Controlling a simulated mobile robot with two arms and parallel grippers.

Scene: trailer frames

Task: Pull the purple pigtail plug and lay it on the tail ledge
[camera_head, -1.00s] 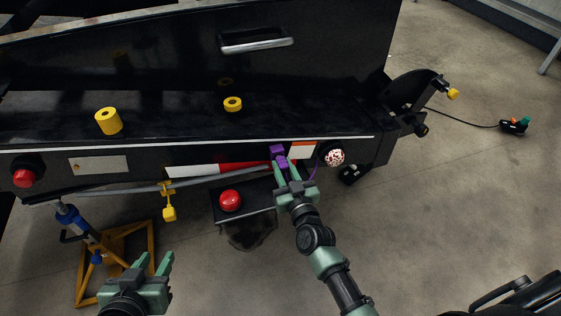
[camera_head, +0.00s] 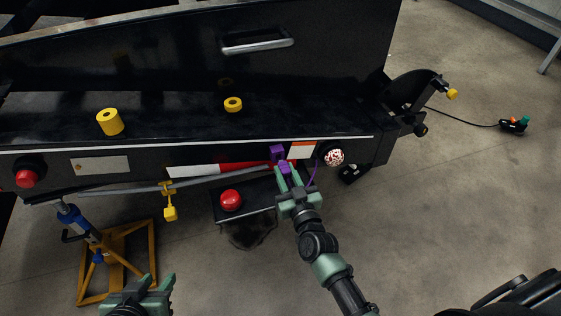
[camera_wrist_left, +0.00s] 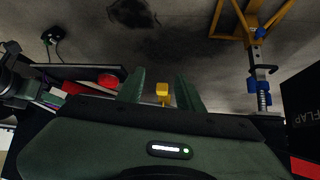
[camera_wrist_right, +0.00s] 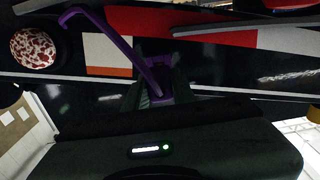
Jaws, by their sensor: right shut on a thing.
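The purple plug (camera_head: 285,167) is between the fingers of my right gripper (camera_head: 288,173), which is shut on it. A purple block (camera_head: 277,152), apparently the socket, sits on the trailer's rear face just above; I cannot tell whether the plug is fully clear of it. A purple cable (camera_head: 315,174) loops from the plug toward the speckled round lamp. The right wrist view shows the plug (camera_wrist_right: 160,93) and the arched cable (camera_wrist_right: 125,45). The black tail ledge (camera_head: 180,122) lies above the rear face. My left gripper (camera_head: 150,284) is open and empty at the lower left, also in the left wrist view (camera_wrist_left: 160,90).
A yellow cylinder (camera_head: 110,122) and a yellow ring (camera_head: 233,104) stand on the ledge, with bare room between and beside them. A red dome (camera_head: 231,200) sits on a black plate below. A yellow tag (camera_head: 170,212) hangs from the grey bar. The speckled lamp (camera_head: 333,157) is right.

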